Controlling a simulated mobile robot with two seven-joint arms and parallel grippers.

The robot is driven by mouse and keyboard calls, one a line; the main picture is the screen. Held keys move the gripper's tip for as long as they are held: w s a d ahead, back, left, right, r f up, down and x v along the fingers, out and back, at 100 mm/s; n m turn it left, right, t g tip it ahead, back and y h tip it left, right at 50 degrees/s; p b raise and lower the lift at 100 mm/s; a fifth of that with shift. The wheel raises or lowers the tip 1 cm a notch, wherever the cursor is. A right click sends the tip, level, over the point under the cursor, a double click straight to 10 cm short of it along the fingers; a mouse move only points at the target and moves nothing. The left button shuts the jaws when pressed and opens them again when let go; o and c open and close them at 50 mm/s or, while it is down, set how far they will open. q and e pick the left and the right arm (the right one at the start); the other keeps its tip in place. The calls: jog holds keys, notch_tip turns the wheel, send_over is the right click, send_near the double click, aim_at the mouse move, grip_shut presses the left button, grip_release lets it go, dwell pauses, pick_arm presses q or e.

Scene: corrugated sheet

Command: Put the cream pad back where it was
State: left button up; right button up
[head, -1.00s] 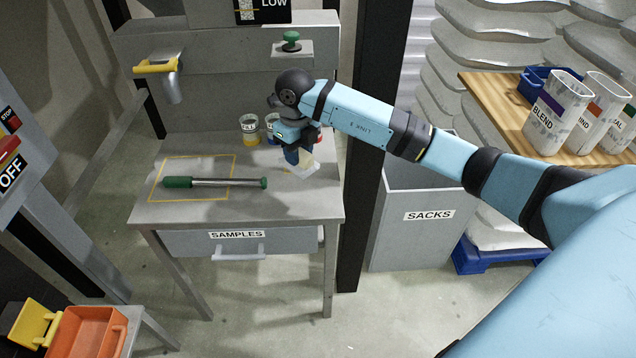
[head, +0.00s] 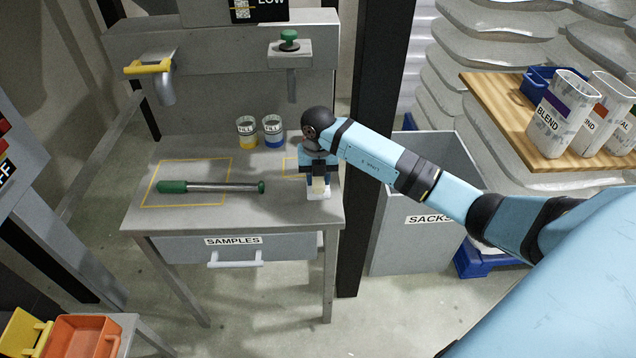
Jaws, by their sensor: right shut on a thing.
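My right gripper (head: 319,182) points down over the right end of the grey bench (head: 225,219), near its front edge. It is shut on a small pale block, which I take to be the cream pad (head: 319,190). The pad's lower part is whitish and sits at or just above the bench top; I cannot tell whether it touches. A small yellow outline (head: 290,167) on the bench lies behind and left of the gripper, partly hidden by it. My left gripper is not in view.
A green-ended metal tube (head: 222,187) lies in a larger yellow outline on the left. A yellow-filled cup (head: 247,132) and a blue-filled cup (head: 272,131) stand at the back. A grey SACKS bin (head: 400,245) is to the right, beyond a dark post (head: 357,235).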

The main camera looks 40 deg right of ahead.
jog(key=shift+f, duration=1.1)
jog(key=shift+f, duration=0.15)
jog(key=o, duration=0.9)
